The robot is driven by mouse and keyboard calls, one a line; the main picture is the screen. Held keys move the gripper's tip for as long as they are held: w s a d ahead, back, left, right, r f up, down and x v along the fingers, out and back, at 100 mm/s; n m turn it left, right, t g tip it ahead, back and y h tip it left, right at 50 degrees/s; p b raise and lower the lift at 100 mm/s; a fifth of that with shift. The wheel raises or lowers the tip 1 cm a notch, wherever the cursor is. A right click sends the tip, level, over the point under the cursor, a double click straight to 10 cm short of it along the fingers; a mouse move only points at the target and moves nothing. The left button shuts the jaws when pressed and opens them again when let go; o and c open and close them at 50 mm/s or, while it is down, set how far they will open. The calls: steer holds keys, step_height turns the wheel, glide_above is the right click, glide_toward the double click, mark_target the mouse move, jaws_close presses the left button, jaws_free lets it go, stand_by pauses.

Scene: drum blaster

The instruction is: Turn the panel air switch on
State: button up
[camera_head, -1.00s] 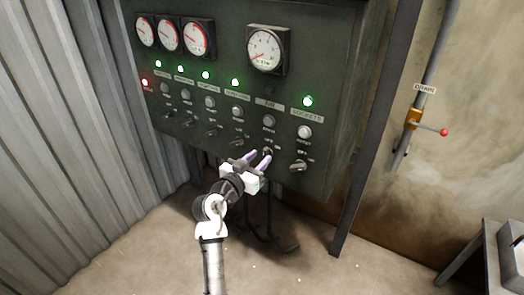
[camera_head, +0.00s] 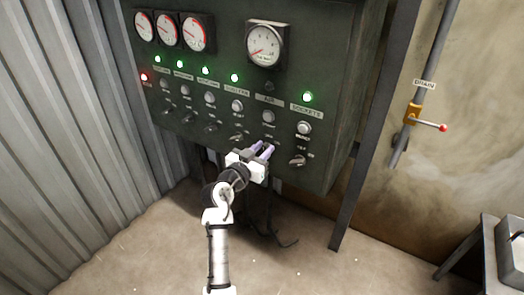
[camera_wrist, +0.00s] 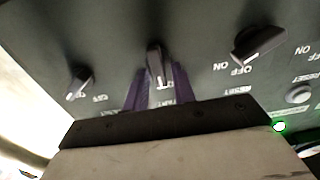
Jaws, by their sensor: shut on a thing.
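The panel air switch is a dark rotary knob (camera_wrist: 155,60) in the middle of the wrist view. My gripper (camera_head: 263,149) has purple fingers and is at the lower part of the panel, below the AIR label (camera_head: 268,99). In the wrist view my fingers (camera_wrist: 160,74) are on either side of the knob and shut on it. In the head view the fingers mostly hide this knob. The lamp above the AIR label (camera_head: 269,87) is dark.
The sockets switch (camera_head: 298,160) is close on the right, and another switch (camera_head: 237,136) is close on the left. Several green lamps glow on the panel. A drain pipe with a red-tipped valve handle (camera_head: 430,124) runs along the right wall.

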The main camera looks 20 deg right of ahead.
steer(key=shift+f+b, duration=0.2)
steer(key=shift+b, duration=0.15)
steer(key=m+b, duration=0.4)
steer(key=b, duration=0.2)
steer(key=m+b, duration=0.4)
steer(key=b, duration=0.3)
steer(key=s+m+b, duration=0.1)
steer(key=m+b, duration=0.2)
steer(key=b, duration=0.4)
steer(key=shift+d+f+m, duration=0.2)
steer(key=shift+d+m, duration=0.15)
steer(key=shift+m, duration=0.05)
steer(key=shift+r, duration=0.1)
steer(key=o, duration=0.7)
